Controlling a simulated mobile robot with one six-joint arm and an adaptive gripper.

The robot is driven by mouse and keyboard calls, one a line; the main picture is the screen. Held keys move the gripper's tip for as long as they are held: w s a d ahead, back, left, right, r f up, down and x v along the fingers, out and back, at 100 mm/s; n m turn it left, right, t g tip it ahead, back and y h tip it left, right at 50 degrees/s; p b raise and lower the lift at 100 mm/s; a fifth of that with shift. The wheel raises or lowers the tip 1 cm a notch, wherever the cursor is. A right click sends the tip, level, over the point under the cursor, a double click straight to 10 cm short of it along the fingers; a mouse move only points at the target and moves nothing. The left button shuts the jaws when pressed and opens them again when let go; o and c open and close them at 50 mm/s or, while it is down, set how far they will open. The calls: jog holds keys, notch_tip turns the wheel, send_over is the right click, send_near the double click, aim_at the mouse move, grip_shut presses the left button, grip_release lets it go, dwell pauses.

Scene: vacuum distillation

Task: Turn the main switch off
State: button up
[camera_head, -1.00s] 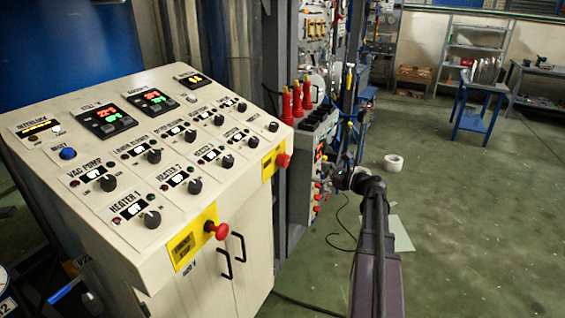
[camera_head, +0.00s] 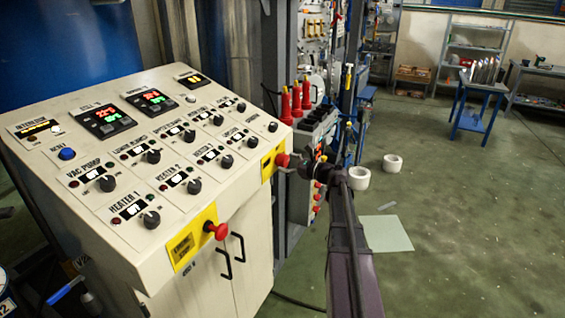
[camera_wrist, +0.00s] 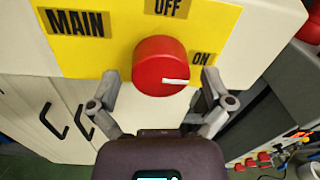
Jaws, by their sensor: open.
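The main switch is a red round knob (camera_wrist: 158,60) on a yellow plate (camera_wrist: 95,45) marked MAIN, OFF and ON. Its white mark points right, below the ON label. In the head view the main switch (camera_head: 283,160) is at the right end of the console's front face. My gripper (camera_wrist: 161,80) is open in the wrist view, with one finger on each side of the knob.
The beige console (camera_head: 80,150) carries several black knobs and lit displays. A second red knob (camera_head: 216,230) on a yellow plate sits nearer on the front face.

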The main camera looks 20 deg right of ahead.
jog(key=shift+w+a, duration=0.4)
jog(key=shift+w, duration=0.1)
jog(key=c, duration=1.1)
jog(key=shift+o, duration=0.2)
